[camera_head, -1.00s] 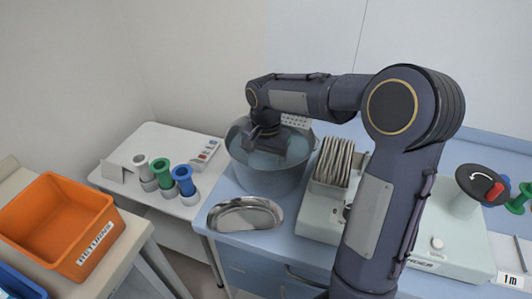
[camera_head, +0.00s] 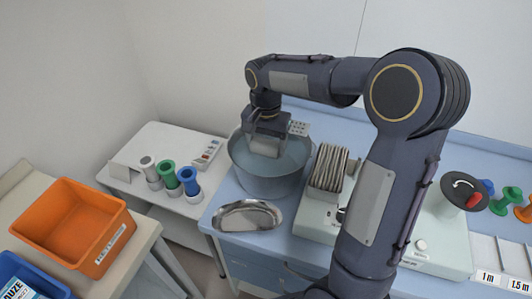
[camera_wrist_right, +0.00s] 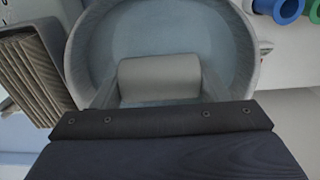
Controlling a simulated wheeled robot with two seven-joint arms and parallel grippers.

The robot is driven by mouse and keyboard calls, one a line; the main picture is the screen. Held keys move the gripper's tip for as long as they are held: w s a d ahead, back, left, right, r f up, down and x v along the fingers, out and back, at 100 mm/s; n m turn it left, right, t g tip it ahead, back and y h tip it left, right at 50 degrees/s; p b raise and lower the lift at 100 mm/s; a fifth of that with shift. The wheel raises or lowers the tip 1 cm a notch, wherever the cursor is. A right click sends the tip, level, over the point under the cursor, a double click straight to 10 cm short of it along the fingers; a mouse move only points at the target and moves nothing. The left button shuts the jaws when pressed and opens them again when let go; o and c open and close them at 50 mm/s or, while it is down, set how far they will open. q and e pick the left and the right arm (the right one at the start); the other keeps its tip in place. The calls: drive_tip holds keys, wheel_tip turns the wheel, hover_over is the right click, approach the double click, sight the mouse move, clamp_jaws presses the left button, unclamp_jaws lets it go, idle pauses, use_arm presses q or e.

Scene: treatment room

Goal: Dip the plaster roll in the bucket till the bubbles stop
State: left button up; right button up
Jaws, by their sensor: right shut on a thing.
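The bucket (camera_head: 266,187) is a round grey tub with bluish water in it, standing on the blue worktop. My right gripper (camera_head: 266,140) points down inside the bucket's rim, shut on the pale grey plaster roll (camera_head: 264,148). In the right wrist view the plaster roll (camera_wrist_right: 158,78) lies crosswise between the fingers, with the bucket (camera_wrist_right: 238,42) around it. I cannot tell how much of the roll is under water, and I make out no bubbles. My left gripper is not in view.
A metal kidney dish (camera_head: 246,222) lies in front of the bucket. A rack of upright sheets (camera_head: 328,168) stands close on its right. Several coloured spools stand on the white side table (camera_head: 150,140). An orange bin (camera_head: 70,228) is at the left.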

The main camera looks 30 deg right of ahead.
sight(266, 141)
drive_tip(key=shift+r+p, duration=3.5)
drive_tip(key=shift+r, duration=1)
drive_tip(key=shift+f, duration=0.1)
